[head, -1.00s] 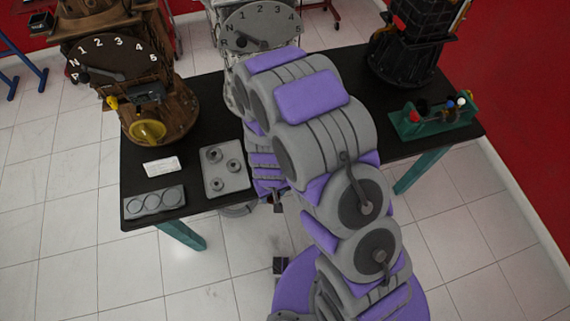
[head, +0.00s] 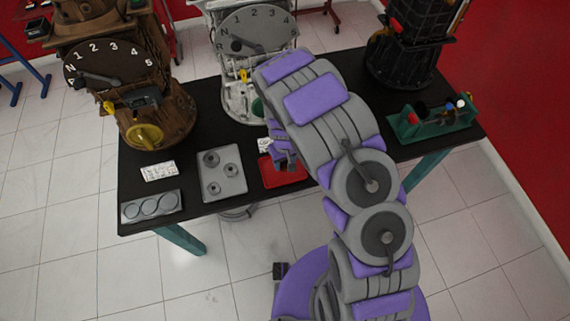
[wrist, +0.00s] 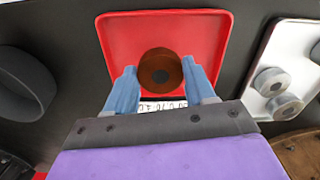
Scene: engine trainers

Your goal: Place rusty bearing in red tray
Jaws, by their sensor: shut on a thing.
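The rusty bearing (wrist: 160,68) is a brown ring with a dark centre. In the wrist view it sits between the blue fingertips of my gripper (wrist: 160,80), which is shut on it. The red tray (wrist: 197,25) lies behind and below the bearing in that view. I cannot tell how high the bearing is above the tray. In the head view the red tray (head: 284,178) lies on the black table, partly covered by my arm. My gripper's fingers and the bearing are hidden there.
A grey tray (head: 231,187) with several bearings stands left of the red tray. A grey tray with round recesses (head: 133,214) and a white label (head: 158,171) are farther left. Engine trainers (head: 150,90) stand behind. A green fixture (head: 436,125) is at the right.

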